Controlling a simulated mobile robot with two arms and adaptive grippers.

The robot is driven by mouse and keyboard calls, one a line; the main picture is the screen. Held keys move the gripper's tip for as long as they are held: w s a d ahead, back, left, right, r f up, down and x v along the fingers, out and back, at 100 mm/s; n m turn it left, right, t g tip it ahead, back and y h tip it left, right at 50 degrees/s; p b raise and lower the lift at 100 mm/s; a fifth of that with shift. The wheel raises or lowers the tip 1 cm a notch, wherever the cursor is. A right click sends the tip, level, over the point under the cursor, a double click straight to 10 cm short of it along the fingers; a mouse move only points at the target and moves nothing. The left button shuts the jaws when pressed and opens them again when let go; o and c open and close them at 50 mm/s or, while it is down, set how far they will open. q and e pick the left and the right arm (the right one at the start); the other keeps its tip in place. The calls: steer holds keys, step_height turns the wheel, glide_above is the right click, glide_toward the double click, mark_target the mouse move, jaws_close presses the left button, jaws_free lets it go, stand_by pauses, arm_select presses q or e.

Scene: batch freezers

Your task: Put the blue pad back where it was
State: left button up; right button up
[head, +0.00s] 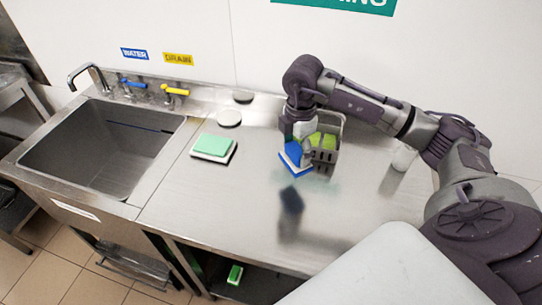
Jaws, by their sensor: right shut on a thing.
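The blue pad (292,154) has a white layer beneath it. It is tilted and held just left of the grey caddy (326,156), in front of the caddy's left side. My right gripper (296,138) is shut on the blue pad from above. A dark reflection of the pad shows on the steel counter. The caddy holds yellow-green pads (326,141). Whether the blue pad touches the caddy or the counter, I cannot tell. My left gripper is not in view.
A green pad (213,144) lies on a white and dark base at the counter's middle left. Two round discs (229,118) lie near the back. The sink (103,145) is at the left. A white cup (403,158) stands right of the caddy. The front counter (235,225) is clear.

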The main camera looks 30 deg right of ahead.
steer(key=w, duration=0.1)
steer(key=w+a+f, duration=0.1)
steer(key=w+f+p, duration=0.1)
steer(key=w, duration=0.1)
steer(key=shift+a, duration=0.3)
steer(key=shift+w+a+f+p, duration=0.2)
steer(key=shift+w+f, duration=0.35)
steer(key=shift+w, duration=0.1)
steer(key=shift+w+a+f+p, duration=0.15)
steer(key=shift+w+a+f, duration=0.05)
steer(key=shift+w+f, duration=0.35)
step_height(320, 180, down, 3)
steer(key=shift+p, duration=0.75)
steer(key=shift+f, duration=0.5)
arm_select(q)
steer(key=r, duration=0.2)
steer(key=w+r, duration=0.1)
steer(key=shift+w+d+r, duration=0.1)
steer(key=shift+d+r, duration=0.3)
arm_select(e)
steer(key=shift+f, duration=0.1)
steer(key=o, duration=1.1)
